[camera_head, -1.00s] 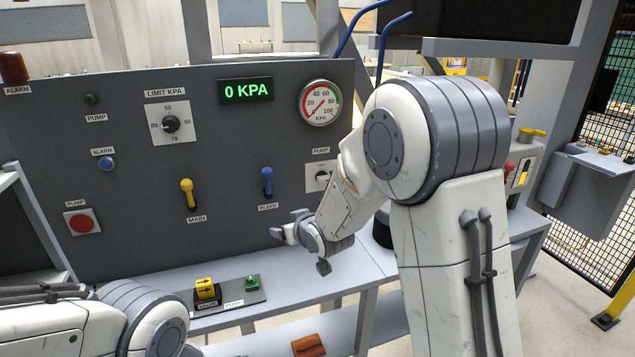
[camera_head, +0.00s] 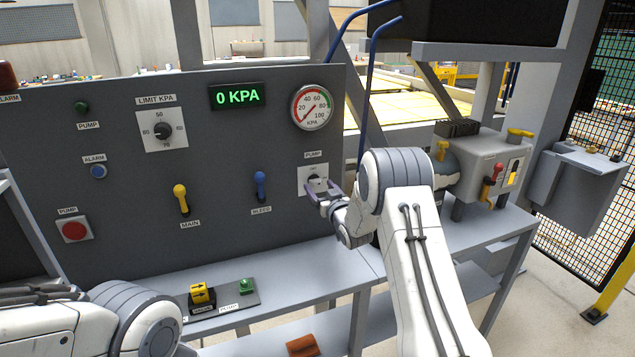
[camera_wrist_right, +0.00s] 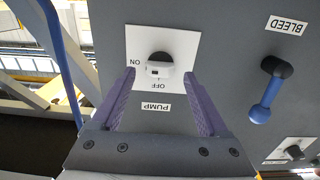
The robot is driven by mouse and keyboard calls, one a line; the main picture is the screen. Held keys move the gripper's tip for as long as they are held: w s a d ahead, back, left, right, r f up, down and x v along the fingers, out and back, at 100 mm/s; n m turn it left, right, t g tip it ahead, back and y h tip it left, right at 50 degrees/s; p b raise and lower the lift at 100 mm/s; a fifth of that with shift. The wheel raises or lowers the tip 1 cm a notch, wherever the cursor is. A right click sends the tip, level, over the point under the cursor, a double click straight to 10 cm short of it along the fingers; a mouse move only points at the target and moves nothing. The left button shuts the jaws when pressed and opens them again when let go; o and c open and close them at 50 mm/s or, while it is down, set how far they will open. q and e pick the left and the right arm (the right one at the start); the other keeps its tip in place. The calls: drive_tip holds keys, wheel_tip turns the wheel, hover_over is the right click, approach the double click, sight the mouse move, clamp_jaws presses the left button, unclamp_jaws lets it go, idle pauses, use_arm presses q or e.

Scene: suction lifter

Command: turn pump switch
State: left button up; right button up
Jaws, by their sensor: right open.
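The pump switch (camera_head: 316,180) is a small rotary knob on a white plate under a PUMP label, on the right of the dark panel. In the right wrist view the knob (camera_wrist_right: 158,66) appears upside down with its plate, ON at its left and OFF below it. Which mark it points to is unclear. My right gripper (camera_head: 322,193) is in front of the plate and partly covers it. In the right wrist view its two purple fingers (camera_wrist_right: 158,84) are spread, one toward each side of the knob, with a gap to it. My left gripper is out of view.
A blue BLEED lever (camera_head: 260,187) and a yellow MAIN lever (camera_head: 181,200) stand left of the switch. The gauge (camera_head: 311,107) is above, and the display (camera_head: 237,96) reads 0 KPA. A grey bench (camera_head: 330,265) runs below the panel.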

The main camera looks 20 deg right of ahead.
sight(315, 182)
drive_tip(key=shift+w, duration=1.2)
clamp_jaws()
drive_tip(key=shift+a+f+n+b, duration=0.15)
drive_tip(key=shift+n+b, duration=0.25)
drive_tip(key=shift+b, duration=0.2)
drive_tip(key=shift+n+b, duration=8.7)
drive_tip(key=shift+b, duration=3.05)
